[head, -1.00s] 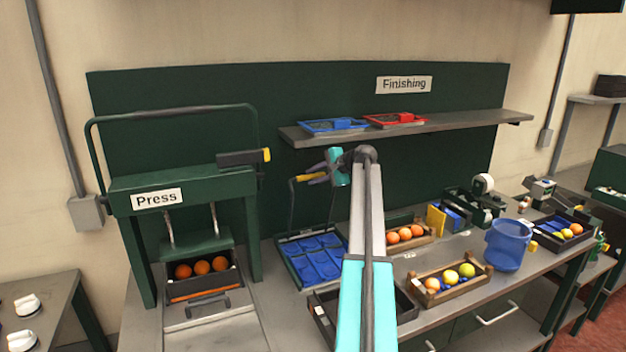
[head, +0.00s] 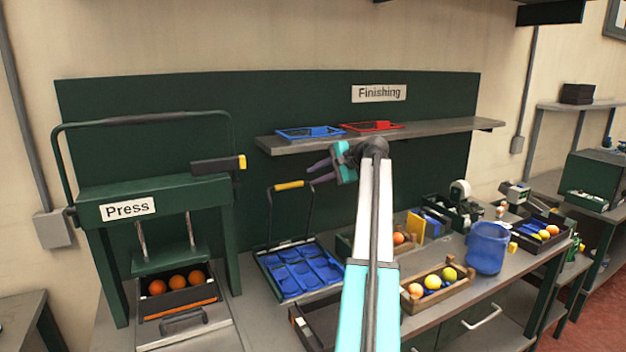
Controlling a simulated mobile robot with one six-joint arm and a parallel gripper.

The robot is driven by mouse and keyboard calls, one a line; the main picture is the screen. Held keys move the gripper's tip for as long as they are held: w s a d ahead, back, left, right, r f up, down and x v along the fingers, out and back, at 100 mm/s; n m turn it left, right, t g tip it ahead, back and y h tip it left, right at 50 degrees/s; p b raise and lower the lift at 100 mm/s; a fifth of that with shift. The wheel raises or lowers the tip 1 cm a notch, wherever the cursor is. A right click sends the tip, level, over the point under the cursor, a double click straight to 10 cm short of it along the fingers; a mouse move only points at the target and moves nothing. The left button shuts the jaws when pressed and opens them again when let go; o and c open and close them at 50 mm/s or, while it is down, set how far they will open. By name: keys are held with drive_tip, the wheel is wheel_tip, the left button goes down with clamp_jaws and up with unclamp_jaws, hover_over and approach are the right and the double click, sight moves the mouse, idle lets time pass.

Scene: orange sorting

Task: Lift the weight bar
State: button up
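No part is labelled as the weight bar. A dark bar with a yellow end (head: 217,165) lies level across the right top of the green press (head: 150,195). A yellow-gripped handle (head: 289,185) on a thin black frame stands upright over the blue-lined tray (head: 262,259). I cannot tell which is the task's bar. My gripper (head: 317,170) is at the end of my white and teal arm, right of the yellow handle and in front of the green back panel. Its dark fingers look spread, with nothing seen between them.
A shelf (head: 350,143) with a blue tray (head: 309,132) and a red tray (head: 371,127) is above my gripper. The press drawer (head: 178,303) holds oranges. My arm hides part of the bench.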

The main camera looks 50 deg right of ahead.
drive_tip(key=shift+c, duration=0.5)
drive_tip(key=shift+d, duration=0.15)
clamp_jaws()
drive_tip(key=s+a+f+m+t+h+b, duration=0.1)
drive_tip(key=s+a+m+h+b, duration=0.1)
drive_tip(key=s+a+h+b, duration=0.2)
drive_tip(key=shift+a+f+t+h+b, duration=0.35)
drive_tip(key=shift+a+h, duration=0.85)
drive_tip(key=shift+a, duration=1.15)
drive_tip(key=shift+s, duration=0.1)
